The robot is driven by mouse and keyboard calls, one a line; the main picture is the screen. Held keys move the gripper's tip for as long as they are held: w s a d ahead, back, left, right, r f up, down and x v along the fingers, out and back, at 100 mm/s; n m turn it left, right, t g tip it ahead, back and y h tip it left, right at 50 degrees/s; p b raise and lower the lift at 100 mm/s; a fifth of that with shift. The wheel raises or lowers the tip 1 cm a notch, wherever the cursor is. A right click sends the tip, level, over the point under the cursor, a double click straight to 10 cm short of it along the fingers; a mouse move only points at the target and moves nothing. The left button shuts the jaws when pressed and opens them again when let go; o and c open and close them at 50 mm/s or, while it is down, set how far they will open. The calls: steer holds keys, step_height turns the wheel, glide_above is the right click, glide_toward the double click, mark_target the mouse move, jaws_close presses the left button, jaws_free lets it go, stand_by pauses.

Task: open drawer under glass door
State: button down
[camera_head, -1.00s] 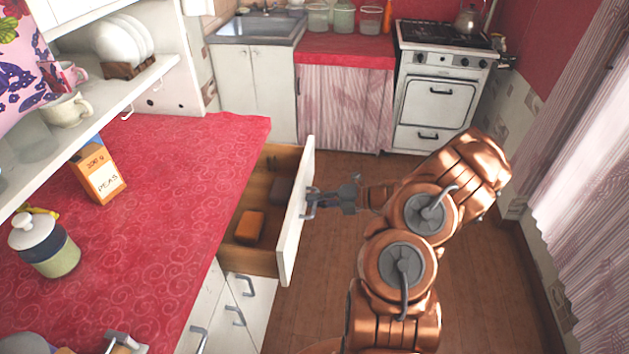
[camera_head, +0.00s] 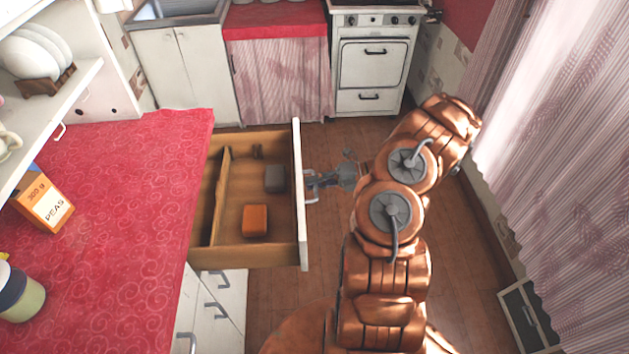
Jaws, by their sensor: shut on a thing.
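The drawer (camera_head: 300,225) stands pulled well out from under the red counter at the left. Its white front faces right and its wooden inside is open to view. An orange block (camera_head: 255,220), a grey block (camera_head: 275,179) and a small dark item lie inside it, beside a wooden divider. My gripper (camera_head: 312,186) is at the outer side of the drawer front, shut on its handle. The handle itself is mostly hidden by the fingers. I see no glass door in this view.
The red counter (camera_head: 120,190) holds an orange peas box (camera_head: 43,203) and a lidded jar (camera_head: 18,292). More handled drawers (camera_head: 217,305) sit below. A white stove (camera_head: 372,65) stands at the back.

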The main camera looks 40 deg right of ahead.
steer(key=shift+d, duration=0.1)
steer(key=c, duration=1.2)
jaws_free()
steer(key=v, duration=1.2)
